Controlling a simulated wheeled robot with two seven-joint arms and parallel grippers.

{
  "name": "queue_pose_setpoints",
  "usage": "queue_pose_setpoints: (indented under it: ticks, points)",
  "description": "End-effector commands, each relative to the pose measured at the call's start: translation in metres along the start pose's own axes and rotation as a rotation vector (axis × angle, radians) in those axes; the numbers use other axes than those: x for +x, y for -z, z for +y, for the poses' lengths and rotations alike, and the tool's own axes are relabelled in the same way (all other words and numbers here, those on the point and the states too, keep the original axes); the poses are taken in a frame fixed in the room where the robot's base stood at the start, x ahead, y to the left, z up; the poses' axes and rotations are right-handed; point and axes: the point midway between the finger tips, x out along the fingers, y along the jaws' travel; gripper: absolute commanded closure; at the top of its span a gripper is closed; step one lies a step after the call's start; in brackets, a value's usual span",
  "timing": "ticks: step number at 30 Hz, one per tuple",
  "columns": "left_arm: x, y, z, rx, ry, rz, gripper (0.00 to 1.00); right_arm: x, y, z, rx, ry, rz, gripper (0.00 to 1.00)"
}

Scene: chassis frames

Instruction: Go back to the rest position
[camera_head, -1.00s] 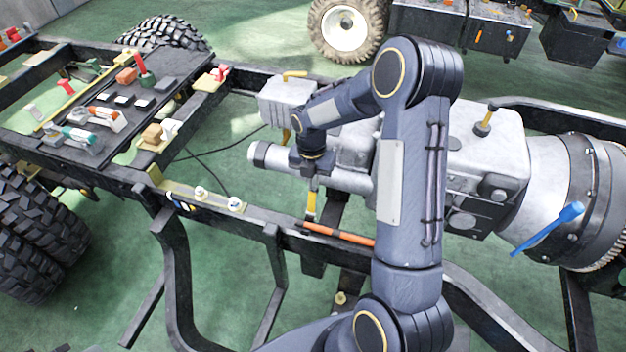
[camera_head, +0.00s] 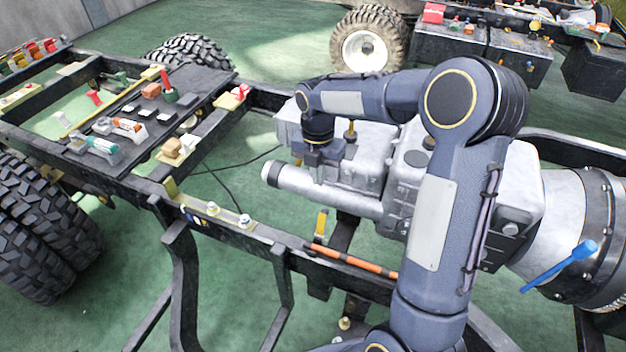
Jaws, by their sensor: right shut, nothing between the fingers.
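My right arm rises from the bottom of the head view and bends left at the elbow. My right gripper (camera_head: 318,162) is small in the picture, above the silver cylinder of the engine block. It is shut and empty. My left gripper is not in view. The black chassis frame (camera_head: 180,268) runs below the arm. An orange rod (camera_head: 352,262) lies along the frame rail, with a yellow piece (camera_head: 321,222) beside its left end, both apart from the gripper.
The silver engine and gearbox (camera_head: 360,165) sit close under the right arm. A blue tool (camera_head: 560,267) rests at the right. A dark panel (camera_head: 185,85) with several small parts is at upper left. Large tires (camera_head: 40,225) stand at left. Green floor shows between the rails.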

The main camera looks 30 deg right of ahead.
Motion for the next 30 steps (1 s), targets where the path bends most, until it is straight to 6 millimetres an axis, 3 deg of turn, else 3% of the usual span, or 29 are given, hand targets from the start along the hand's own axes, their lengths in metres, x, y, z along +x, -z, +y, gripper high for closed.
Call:
queue_pose_setpoints:
  ticks: [7,11,15,20,24,30]
  points:
    - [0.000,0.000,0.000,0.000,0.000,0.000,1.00,-0.006,0.001,-0.001,0.009,-0.005,-0.001,1.00]
    - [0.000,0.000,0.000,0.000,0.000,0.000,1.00,-0.022,0.012,-0.013,0.154,-0.043,-0.006,1.00]
    - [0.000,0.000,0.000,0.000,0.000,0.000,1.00,-0.053,0.045,-0.044,0.547,-0.150,0.013,1.00]
    - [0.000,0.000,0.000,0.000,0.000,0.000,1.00,-0.076,0.098,-0.086,1.118,-0.292,0.122,1.00]
    - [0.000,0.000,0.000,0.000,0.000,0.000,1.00,-0.078,0.144,-0.116,1.598,-0.389,0.291,1.00]
    - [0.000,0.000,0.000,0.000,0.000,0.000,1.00,-0.065,0.193,-0.139,2.102,-0.436,0.565,1.00]
